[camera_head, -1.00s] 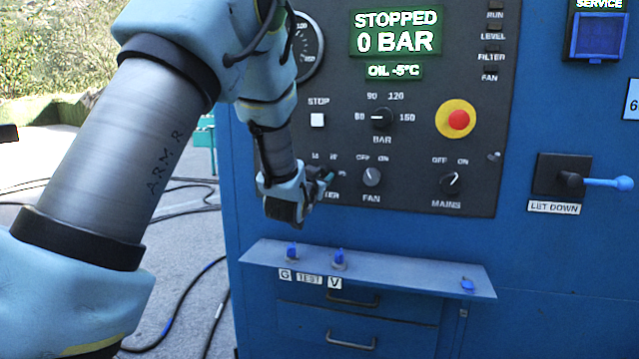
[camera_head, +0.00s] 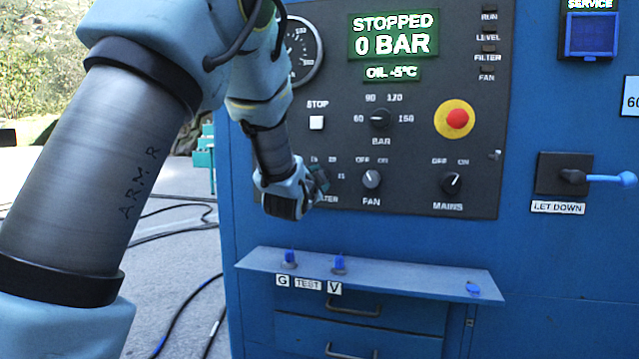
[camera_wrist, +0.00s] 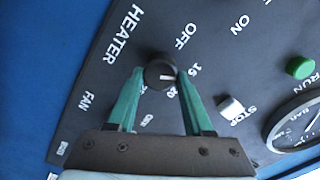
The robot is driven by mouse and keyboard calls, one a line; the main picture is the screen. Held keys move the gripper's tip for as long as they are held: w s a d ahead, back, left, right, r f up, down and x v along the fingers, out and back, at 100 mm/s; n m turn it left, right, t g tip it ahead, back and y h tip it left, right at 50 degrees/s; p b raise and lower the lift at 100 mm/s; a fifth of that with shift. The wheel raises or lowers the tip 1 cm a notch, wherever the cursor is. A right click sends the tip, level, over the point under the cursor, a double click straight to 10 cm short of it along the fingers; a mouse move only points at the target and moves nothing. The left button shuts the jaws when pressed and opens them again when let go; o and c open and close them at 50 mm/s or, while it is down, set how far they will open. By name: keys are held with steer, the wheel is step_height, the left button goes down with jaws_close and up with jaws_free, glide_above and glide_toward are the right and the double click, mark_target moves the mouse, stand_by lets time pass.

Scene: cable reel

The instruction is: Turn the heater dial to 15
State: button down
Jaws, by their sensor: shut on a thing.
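The heater dial is a small round black knob (camera_wrist: 158,72) with a white pointer line, under the HEATER label (camera_wrist: 124,34) in the wrist view. My gripper (camera_wrist: 158,78) has its two green fingers closed on opposite sides of the knob. The pointer line points right in that view, roughly toward the "15" mark (camera_wrist: 194,69); the right finger partly covers that side, so the exact alignment is hard to tell. A "20" mark (camera_wrist: 172,92) shows below it. In the head view my gripper (camera_head: 318,182) is at the panel's lower left and hides the knob.
The fan knob (camera_head: 372,180) is close to the right of my gripper, with the mains knob (camera_head: 451,182) farther right. The bar knob (camera_head: 380,118) and red emergency button (camera_head: 457,119) are above. A blue shelf (camera_head: 410,278) juts out below.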

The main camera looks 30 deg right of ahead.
stand_by(0.3)
steer(key=shift+c, duration=1.5)
jaws_free()
steer(key=shift+s+a, duration=0.1)
steer(key=b+v, duration=0.1)
steer(key=v, duration=0.9)
steer(key=shift+s+a, duration=0.2)
steer(key=shift+s, duration=0.05)
